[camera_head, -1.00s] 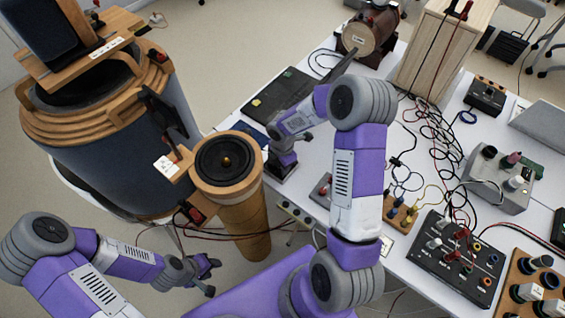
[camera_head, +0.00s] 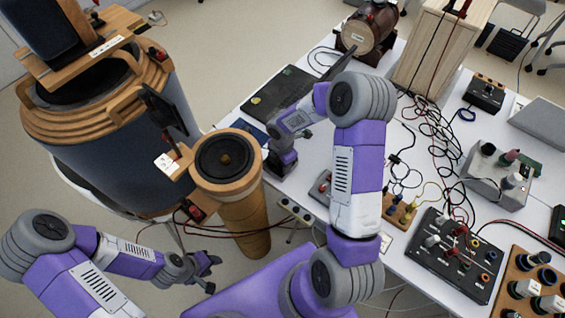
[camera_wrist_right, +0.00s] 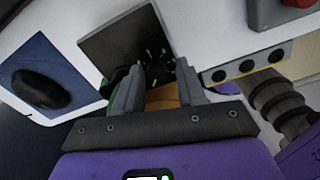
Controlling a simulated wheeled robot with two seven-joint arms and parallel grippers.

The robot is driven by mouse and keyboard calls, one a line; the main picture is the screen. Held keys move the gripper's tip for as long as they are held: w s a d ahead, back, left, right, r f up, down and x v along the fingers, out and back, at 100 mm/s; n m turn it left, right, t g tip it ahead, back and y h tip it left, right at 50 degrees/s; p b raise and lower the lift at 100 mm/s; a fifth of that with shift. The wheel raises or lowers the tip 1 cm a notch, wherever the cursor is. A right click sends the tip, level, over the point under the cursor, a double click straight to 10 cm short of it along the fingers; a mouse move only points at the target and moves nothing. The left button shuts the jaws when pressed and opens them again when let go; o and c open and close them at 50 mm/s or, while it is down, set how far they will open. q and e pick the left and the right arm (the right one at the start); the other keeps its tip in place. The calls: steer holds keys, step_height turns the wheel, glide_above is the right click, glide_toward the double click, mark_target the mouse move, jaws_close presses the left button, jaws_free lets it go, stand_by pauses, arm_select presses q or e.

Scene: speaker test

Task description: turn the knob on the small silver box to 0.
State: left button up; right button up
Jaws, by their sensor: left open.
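My right gripper (camera_wrist_right: 160,68) points down at a dark square panel (camera_wrist_right: 112,42) with light tick marks in the right wrist view. Its two fingers stand apart on either side of a small dark knob-like part at the panel's corner; I cannot tell whether they touch it. The panel's sides are hidden, so I cannot tell if it is the small silver box. In the head view, my right arm hides most of that spot. A grey-silver box (camera_head: 484,186) with several knobs stands at the right of the table. My left gripper (camera_head: 212,271) is open and empty, low and off the table.
A blue mat with a black mouse (camera_wrist_right: 42,90) lies beside the panel. A wooden tube with a speaker (camera_head: 225,160) stands before the table's left edge. A wooden terminal block (camera_head: 398,210), a black knob box (camera_head: 455,262) and tangled cables crowd the table's right part.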

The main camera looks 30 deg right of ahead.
steer(key=shift+w+a+r, duration=0.1)
steer(key=shift+w+r, duration=0.05)
steer(key=shift+w, duration=0.2)
steer(key=shift+w+r+p, duration=0.1)
steer(key=shift+r+p, duration=0.6)
steer(key=shift+r, duration=0.05)
steer(key=r+p, duration=0.1)
steer(key=r, duration=0.1)
steer(key=r+p, duration=0.4)
steer(key=shift+s+r, duration=0.15)
steer(key=shift+s, duration=0.2)
